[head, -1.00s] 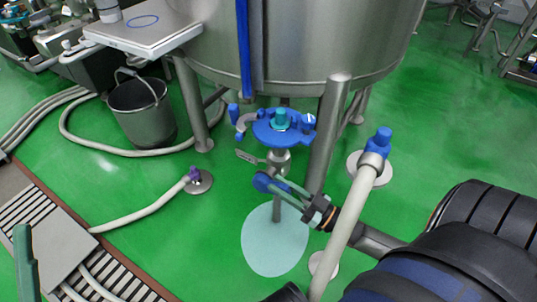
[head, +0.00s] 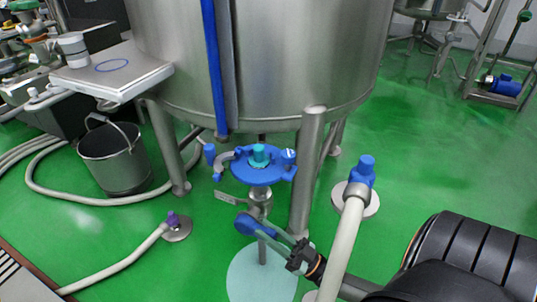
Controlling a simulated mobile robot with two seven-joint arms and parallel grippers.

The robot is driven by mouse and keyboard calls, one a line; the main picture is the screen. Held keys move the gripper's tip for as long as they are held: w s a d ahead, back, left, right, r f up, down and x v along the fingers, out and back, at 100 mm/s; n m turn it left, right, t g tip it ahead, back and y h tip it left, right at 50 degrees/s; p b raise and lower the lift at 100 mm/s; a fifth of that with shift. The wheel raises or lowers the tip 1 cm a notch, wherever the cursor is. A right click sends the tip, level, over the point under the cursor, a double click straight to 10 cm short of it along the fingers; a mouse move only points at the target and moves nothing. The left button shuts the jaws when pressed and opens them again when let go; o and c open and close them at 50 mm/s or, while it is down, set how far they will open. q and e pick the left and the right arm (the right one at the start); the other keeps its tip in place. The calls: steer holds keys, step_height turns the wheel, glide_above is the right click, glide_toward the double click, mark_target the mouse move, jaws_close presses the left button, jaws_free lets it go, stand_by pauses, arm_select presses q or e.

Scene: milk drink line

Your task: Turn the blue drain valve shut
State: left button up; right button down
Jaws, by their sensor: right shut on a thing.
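The drain valve (head: 259,200) hangs on the outlet under the steel tank, below a blue flange (head: 258,172) with a teal knob. A short metal lever sticks out to its left. My right gripper (head: 262,232) reaches in from the lower right, just below the valve body. It is shut on a blue handle part (head: 246,223) low on the valve. The fingers partly cover this part, so its exact angle is hard to tell. A grey vertical pipe or stream runs down behind the fingers to a pale puddle (head: 250,280). My left gripper is out of view.
A tank leg (head: 307,170) stands close right of the valve. A pale hose with a blue end (head: 365,172) rises right of my gripper. Green floor is open at the right.

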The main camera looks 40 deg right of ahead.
steer(key=c, duration=0.7)
jaws_free()
steer(key=v, duration=1.2)
steer(key=shift+s+f, duration=0.2)
steer(key=shift+s, duration=0.05)
